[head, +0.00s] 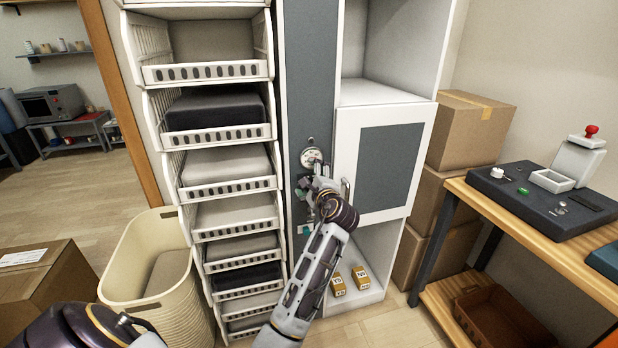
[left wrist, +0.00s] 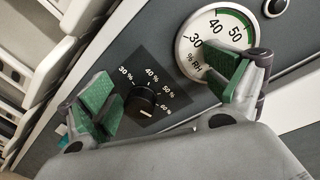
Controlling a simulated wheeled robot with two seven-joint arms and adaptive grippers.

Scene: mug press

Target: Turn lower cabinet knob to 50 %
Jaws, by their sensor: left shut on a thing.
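The lower cabinet knob (left wrist: 148,102) is a black round knob on a dark square plate with white marks from 30 % to 60 %. My left gripper (left wrist: 168,94) has its green pads on either side of the knob and is shut on it, though pad contact is not clear to see. The knob's pointer is too small to read surely. In the head view my left gripper (head: 313,192) is at the grey cabinet panel (head: 310,75), just below the round gauge (head: 310,157), and hides the knob. The right gripper is not in view.
The % RH gauge (left wrist: 215,45) is close beside one finger. White shelf bins (head: 207,135) stand left of the panel, and a white cabinet door (head: 390,160) with a handle is right. Small labelled boxes (head: 360,277) lie low down. A wooden bench (head: 560,255) stands at right.

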